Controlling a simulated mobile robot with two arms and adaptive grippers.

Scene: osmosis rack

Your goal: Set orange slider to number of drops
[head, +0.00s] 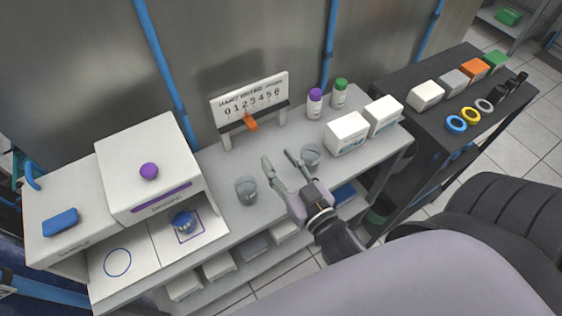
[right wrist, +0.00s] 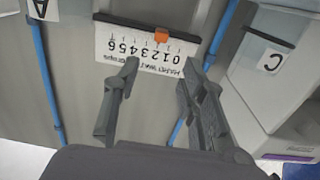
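The white number board (head: 272,87), marked 0 to 6, stands on two legs at the back of the bench. Its orange slider (head: 251,123) sits below the scale, near the 1 and 2; I cannot tell the exact mark. In the right wrist view the board (right wrist: 112,45) is upside down, with the orange slider (right wrist: 161,35) beyond and between the fingers. My right gripper (head: 277,157) is open and empty above the bench, in front of the board and apart from the slider. It also shows in the right wrist view (right wrist: 158,75). My left gripper is not in view.
Glass beakers stand left (head: 246,190) and right (head: 311,157) of my right gripper. Purple-capped (head: 314,103) and green-capped (head: 339,94) bottles and white boxes (head: 347,134) stand right of the board.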

